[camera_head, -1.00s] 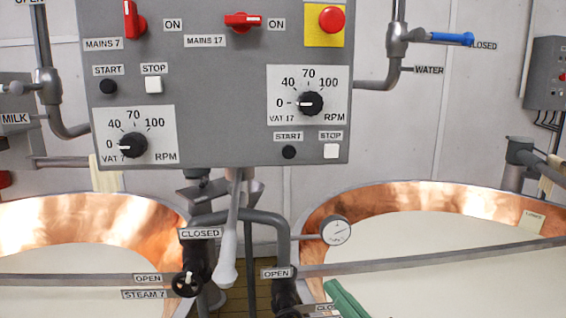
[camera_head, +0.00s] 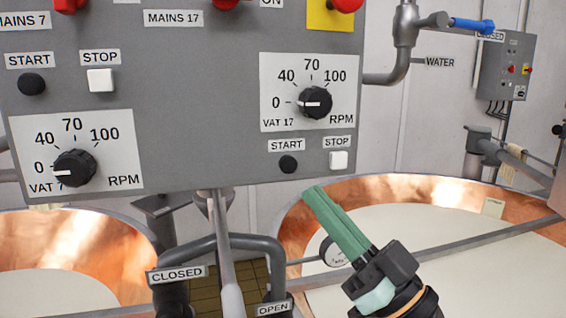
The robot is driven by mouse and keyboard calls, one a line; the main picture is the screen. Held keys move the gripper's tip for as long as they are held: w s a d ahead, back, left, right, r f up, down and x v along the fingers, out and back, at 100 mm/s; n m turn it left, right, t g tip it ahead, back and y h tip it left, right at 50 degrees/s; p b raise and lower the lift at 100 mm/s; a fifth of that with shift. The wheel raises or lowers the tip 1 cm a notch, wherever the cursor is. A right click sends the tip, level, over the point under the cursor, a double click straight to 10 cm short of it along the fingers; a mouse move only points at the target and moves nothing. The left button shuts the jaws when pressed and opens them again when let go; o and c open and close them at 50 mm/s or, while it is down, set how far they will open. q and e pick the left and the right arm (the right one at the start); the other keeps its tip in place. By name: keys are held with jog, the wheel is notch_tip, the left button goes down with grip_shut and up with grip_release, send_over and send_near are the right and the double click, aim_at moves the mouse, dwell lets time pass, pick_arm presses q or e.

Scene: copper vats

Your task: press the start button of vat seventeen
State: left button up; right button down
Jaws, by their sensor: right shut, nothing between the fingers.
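The black start button of vat seventeen (camera_head: 288,164) sits at the lower right of the grey control panel (camera_head: 190,110), under a START label. The white stop button (camera_head: 339,160) is just right of it. The vat 17 speed knob (camera_head: 315,103) is above, its pointer toward 0. My right gripper (camera_head: 316,192) has green fingers, shut and empty. Its tips appear just below the panel's lower edge, below and a little right of the start button, not covering it. I cannot tell how far the tips are from the panel. My left gripper is not in view.
Vat 7's black start button (camera_head: 32,84), white stop button (camera_head: 100,80) and knob (camera_head: 75,168) are on the panel's left. A red button on a yellow plate (camera_head: 325,15) is at the top. Pipes and a copper vat (camera_head: 430,188) lie below and right.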

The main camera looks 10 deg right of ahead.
aim_at(288, 165)
jog(key=shift+s, duration=0.1)
jog(key=w+b, duration=0.2)
jog(key=w, duration=0.7)
jog(key=shift+a, duration=0.15)
jog(key=shift+w, duration=0.1)
dwell(2.1)
jog(key=shift+w, duration=0.3)
jog(key=shift+w, duration=0.45)
dwell(0.7)
jog(key=shift+s, duration=0.9)
